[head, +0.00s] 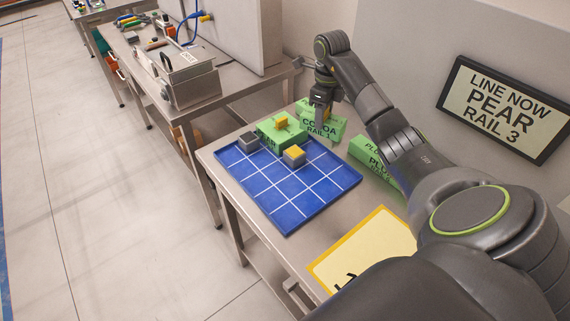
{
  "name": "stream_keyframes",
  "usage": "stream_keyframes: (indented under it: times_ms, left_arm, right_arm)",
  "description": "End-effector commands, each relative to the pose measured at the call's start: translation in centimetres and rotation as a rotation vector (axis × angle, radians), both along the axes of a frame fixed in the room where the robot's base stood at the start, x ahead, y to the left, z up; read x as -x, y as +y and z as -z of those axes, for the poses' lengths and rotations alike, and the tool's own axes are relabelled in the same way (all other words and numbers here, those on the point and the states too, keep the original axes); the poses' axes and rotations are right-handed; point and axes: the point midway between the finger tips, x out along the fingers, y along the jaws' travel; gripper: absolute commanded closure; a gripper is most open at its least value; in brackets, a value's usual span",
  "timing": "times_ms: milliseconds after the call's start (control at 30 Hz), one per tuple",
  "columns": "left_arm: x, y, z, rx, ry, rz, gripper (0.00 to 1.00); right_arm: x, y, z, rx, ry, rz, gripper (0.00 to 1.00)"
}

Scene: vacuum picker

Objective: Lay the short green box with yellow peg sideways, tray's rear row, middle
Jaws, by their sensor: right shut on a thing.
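The blue gridded tray (285,205) lies on the near table. A green box with a yellow peg on top (270,135) stands at the tray's far edge; lettering on its front is partly hidden. A green block marked COCOA RAIL 1 (320,128) stands just behind the tray, to the right of that box. My right gripper (322,108) points down at the top of the COCOA block and appears shut on it; the fingertips are hard to make out. My left gripper is not in view.
A grey block (249,141) and a grey block with a yellow top (293,157) are on the tray. A green PLUM block (374,160) stands right of it. A yellow-edged sign (365,250) lies in front. A wall sign (501,108) reads LINE NOW PEAR RAIL 3.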

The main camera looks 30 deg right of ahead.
Motion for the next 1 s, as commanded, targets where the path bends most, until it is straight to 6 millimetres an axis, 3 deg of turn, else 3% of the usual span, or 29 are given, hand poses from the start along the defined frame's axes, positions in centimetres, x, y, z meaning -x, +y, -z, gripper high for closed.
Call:
stream_keyframes:
  times_ms: [300,533,1000]
  left_arm:
    - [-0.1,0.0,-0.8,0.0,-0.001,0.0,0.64]
    - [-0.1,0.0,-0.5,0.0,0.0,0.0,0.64]
    - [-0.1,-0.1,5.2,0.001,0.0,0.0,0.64]
  right_arm:
    - [0.6,0.5,-0.2,-0.001,0.0,0.315,0.78]
    - [0.7,0.6,0.2,-0.001,0.0,0.384,0.78]
    - [0.7,0.5,5.9,-0.001,0.0,0.384,0.78]
